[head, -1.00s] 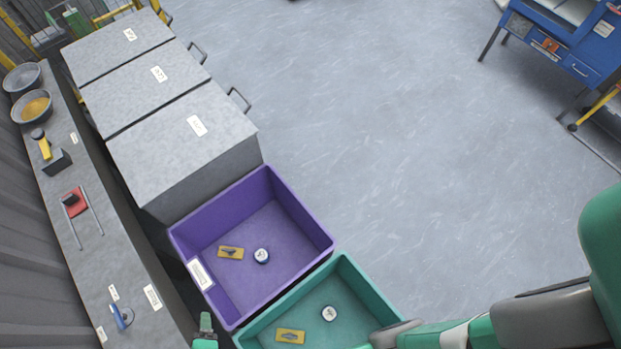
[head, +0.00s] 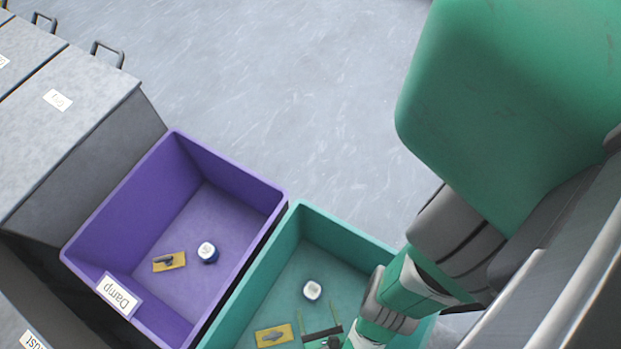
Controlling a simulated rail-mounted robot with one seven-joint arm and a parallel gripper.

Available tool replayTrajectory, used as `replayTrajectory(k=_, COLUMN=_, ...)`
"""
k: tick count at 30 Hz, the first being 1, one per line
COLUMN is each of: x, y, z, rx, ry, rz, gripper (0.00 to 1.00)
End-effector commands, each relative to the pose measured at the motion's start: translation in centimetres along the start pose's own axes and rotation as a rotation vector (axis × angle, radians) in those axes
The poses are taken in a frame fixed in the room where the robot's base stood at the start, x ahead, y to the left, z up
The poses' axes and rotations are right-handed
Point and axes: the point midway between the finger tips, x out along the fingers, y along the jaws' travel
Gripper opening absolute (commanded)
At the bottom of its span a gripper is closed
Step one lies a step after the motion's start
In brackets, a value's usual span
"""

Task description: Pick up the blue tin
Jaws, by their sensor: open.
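A small round tin with a white top and dark blue side (head: 208,252) stands in the purple bin (head: 112,218). A similar round tin (head: 312,290) with a pale top stands in the green bin (head: 252,268); its side colour is hard to make out. My gripper (head: 318,318) is over the green bin, in front of that second tin in the picture. Its two thin green fingers are spread, with nothing between them. Whether the fingers are at the tin's height cannot be told. The gripper's base is partly cut off by the lower edge.
A yellow plate with a dark piece (head: 170,262) lies in the purple bin, and another yellow plate (head: 273,335) lies in the green bin. The purple bin bears a "Damp" label (head: 118,294). Grey cabinets (head: 75,130) stand at the left. Open floor (head: 290,90) lies behind the bins.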

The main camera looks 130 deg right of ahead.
Motion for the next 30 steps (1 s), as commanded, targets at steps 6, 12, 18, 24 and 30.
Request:
replayTrajectory(k=6, x=2.1, y=-0.1, z=0.1, rx=0.002, ry=-0.001, rz=-0.002, gripper=0.76)
replayTrajectory(k=12, x=5.3, y=-0.5, z=0.6, rx=0.003, ry=-0.001, rz=-0.006, gripper=0.76)
replayTrajectory(k=18, x=7.2, y=-0.3, z=0.7, rx=0.002, ry=-0.001, rz=-0.002, gripper=0.76)
replayTrajectory(k=24, x=7.2, y=-0.2, z=0.8, rx=0.003, ry=-0.001, rz=-0.001, gripper=0.74)
replayTrajectory(k=30, x=7.2, y=-0.2, z=0.8, rx=0.003, ry=-0.001, rz=-0.001, gripper=0.35)
